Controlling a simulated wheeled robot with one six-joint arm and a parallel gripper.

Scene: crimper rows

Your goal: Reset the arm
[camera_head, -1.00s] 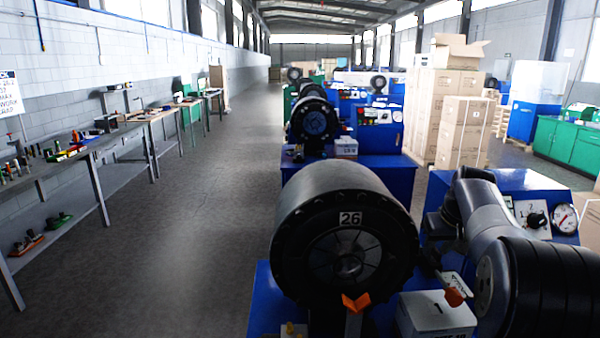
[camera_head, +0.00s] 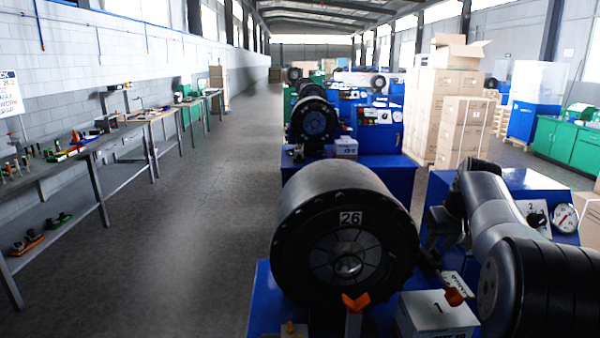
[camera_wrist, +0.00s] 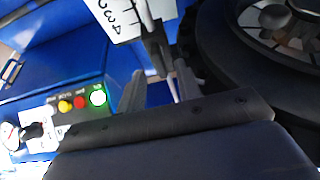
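My arm (camera_head: 497,215) stands at the right of the crimper numbered 26 (camera_head: 340,190), bent over the blue machine cabinet. In the wrist view my gripper (camera_wrist: 160,88) shows two grey fingers set apart. A dark bar (camera_wrist: 153,45) shows beyond and between them, and I see no object held. In the body view the fingers are hidden or too dark to make out. The black crimper ring (camera_wrist: 235,70) is close on the right of the fingers in the wrist view.
A control panel (camera_wrist: 75,105) with a lit green button and a gauge (camera_head: 565,218) is close by. Cardboard boxes (camera_head: 462,130) are stacked behind. The left aisle floor (camera_head: 190,230) is clear.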

